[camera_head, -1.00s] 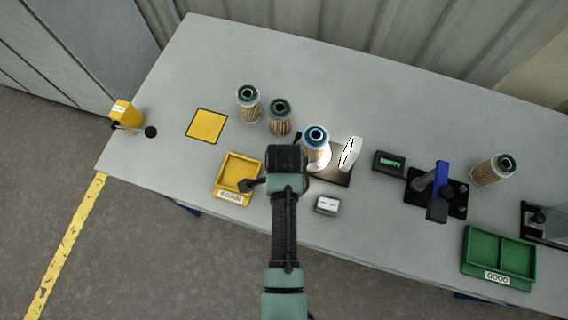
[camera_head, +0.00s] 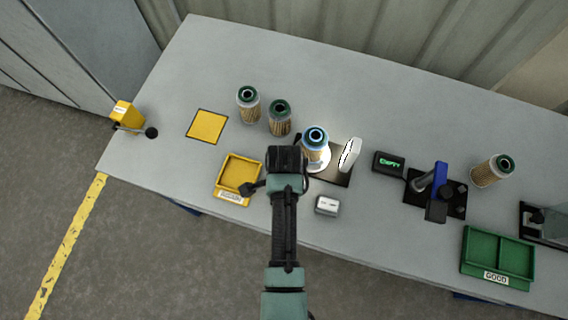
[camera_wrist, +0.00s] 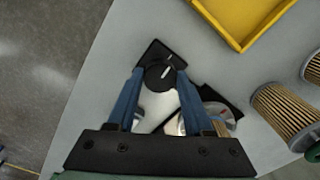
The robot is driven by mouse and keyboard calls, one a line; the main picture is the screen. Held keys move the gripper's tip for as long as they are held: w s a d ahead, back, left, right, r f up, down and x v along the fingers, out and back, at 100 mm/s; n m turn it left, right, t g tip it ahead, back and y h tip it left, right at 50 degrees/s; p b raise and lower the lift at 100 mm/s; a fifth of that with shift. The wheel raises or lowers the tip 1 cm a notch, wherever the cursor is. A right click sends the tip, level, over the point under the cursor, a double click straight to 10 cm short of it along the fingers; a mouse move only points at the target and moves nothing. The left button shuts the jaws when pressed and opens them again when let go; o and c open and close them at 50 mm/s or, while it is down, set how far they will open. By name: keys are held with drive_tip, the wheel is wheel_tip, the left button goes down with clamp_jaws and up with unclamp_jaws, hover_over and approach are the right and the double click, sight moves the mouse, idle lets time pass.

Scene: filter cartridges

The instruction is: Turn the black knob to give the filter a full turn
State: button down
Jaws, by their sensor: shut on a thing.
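The black knob (camera_wrist: 160,76) with a white pointer line sits on a dark plate in the wrist view. The two blue fingers of my gripper (camera_wrist: 161,78) are shut on it, one on each side. In the head view my gripper (camera_head: 287,160) is seen from above and hides the knob. The filter (camera_head: 314,146) with a blue-rimmed top stands upright on a bright white round turntable, just right of my gripper. In the wrist view that station is partly hidden behind the right finger.
A white panel (camera_head: 350,153) stands right of the filter. Two filters (camera_head: 249,105) (camera_head: 280,118) stand behind. A yellow tray (camera_head: 258,170) is left of my gripper, a small grey box (camera_head: 327,205) right. A dark display (camera_head: 389,164) reads EMPTY. A green tray (camera_head: 533,262) is far right.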

drive_tip(key=n+p, duration=0.2)
drive_tip(key=n, duration=0.3)
drive_tip(key=shift+r, duration=0.15)
drive_tip(key=n+p, duration=0.1)
drive_tip(key=n, duration=0.3)
drive_tip(key=shift+n, duration=0.3)
drive_tip(key=n+p, duration=0.1)
drive_tip(key=n, duration=0.3)
drive_tip(key=shift+n, duration=0.3)
drive_tip(key=n+p, duration=0.1)
drive_tip(key=n, duration=0.9)
drive_tip(key=shift+d+p, duration=0.1)
drive_tip(key=shift+p, duration=0.25)
drive_tip(key=n, duration=0.3)
drive_tip(key=shift+w+n, duration=0.1)
drive_tip(key=shift+n, duration=0.2)
drive_tip(key=n, duration=0.3)
drive_tip(key=shift+p, duration=0.3)
drive_tip(key=shift+n, duration=2.2)
